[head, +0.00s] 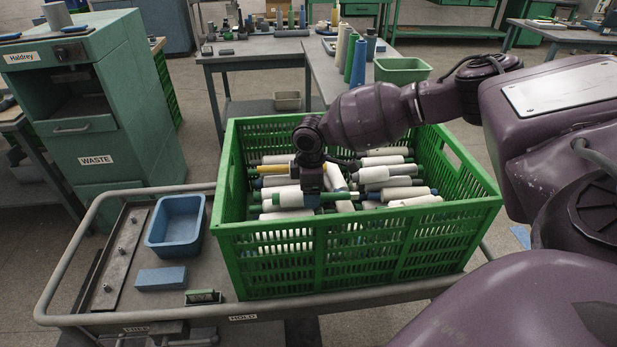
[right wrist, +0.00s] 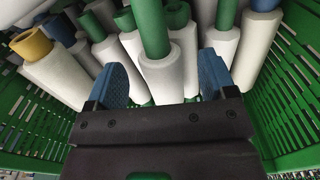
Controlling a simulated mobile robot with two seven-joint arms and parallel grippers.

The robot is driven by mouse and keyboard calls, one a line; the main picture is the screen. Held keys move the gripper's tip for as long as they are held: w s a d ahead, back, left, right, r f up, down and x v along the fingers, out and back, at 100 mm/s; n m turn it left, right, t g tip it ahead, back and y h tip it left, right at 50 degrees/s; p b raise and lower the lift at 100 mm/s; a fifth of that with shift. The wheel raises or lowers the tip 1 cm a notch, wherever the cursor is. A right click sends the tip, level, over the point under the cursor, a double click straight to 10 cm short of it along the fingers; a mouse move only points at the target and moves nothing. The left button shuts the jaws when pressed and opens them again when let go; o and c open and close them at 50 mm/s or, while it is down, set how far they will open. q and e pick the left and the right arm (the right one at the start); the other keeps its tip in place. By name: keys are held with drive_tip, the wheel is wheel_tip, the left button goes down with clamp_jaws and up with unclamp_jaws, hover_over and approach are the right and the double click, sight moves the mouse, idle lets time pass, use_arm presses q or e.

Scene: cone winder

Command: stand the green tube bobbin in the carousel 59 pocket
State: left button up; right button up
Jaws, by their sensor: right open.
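Green tube bobbins with white yarn lie among others in the green crate. One green tube bobbin (right wrist: 163,76) lies between the two blue finger pads of my right gripper (right wrist: 163,84) in the right wrist view, its green tube pointing away. The pads are spread on either side of it, and I cannot tell whether they touch it. In the head view my right gripper (head: 310,186) points down into the crate, beside a green tube (head: 331,197). My left gripper is out of view. I cannot make out a carousel pocket marked 59.
The green crate (head: 360,228) has high slatted walls and stands on a grey cart (head: 222,278). A blue bin (head: 176,243) and blue block (head: 161,278) are left of it. A green waste cabinet (head: 110,130) stands at the left. Tables with upright bobbins (head: 358,62) are behind.

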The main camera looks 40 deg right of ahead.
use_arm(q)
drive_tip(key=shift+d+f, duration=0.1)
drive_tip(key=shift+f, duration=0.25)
use_arm(e)
drive_tip(key=shift+f, duration=1.3)
drive_tip(key=c, duration=1)
drive_tip(key=shift+w+r+p, duration=0.1)
drive_tip(key=shift+r+p, duration=0.2)
drive_tip(key=shift+r, duration=0.5)
drive_tip(key=shift+r+p, duration=0.45)
drive_tip(key=shift+r, duration=0.3)
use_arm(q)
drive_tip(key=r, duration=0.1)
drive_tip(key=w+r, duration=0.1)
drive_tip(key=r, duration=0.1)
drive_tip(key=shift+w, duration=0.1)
